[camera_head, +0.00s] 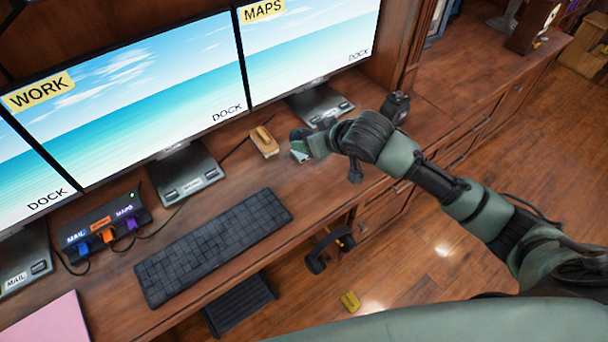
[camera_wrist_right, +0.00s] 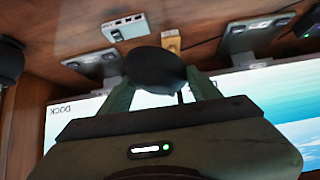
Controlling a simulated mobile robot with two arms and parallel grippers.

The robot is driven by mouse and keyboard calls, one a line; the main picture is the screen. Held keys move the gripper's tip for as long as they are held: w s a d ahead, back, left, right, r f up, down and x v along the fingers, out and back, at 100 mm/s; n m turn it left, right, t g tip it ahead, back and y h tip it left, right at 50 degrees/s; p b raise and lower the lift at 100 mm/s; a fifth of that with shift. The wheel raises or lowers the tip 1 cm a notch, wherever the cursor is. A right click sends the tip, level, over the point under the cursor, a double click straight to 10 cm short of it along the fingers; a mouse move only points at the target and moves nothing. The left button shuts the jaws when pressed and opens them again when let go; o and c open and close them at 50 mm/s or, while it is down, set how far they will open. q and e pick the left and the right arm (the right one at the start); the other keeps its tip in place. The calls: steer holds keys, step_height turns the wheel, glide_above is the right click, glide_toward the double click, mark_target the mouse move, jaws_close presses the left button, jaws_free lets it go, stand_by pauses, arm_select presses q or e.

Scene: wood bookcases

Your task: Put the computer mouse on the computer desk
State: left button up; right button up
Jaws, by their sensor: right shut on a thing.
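My right gripper (camera_head: 302,143) reaches in from the right, low over the computer desk (camera_head: 325,182), between the keyboard and the right monitor. In the right wrist view, its green fingers (camera_wrist_right: 160,92) are shut on a dark rounded thing (camera_wrist_right: 155,68), which looks like the computer mouse. The wooden desktop (camera_wrist_right: 60,25) is behind it in that view. In the head view the mouse is mostly hidden by the hand, and I cannot tell whether it touches the desk. My left gripper is not in view.
A black keyboard (camera_head: 213,246), a yellow-topped block (camera_head: 264,140) and a small white box (camera_wrist_right: 125,27) are on the desk near the hand. Monitors (camera_head: 150,90) line the back. A dark hub (camera_head: 106,224) with cables stands left. Bare desktop lies right of the keyboard.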

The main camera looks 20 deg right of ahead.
steer(key=f+p, duration=0.1)
steer(key=f, duration=1.7)
steer(key=shift+s, duration=0.2)
steer(key=shift+d, duration=0.1)
steer(key=shift+f, duration=0.15)
steer(key=o, duration=1.4)
steer(key=shift+o, duration=0.2)
steer(key=shift+r, duration=0.2)
steer(key=v, duration=1.2)
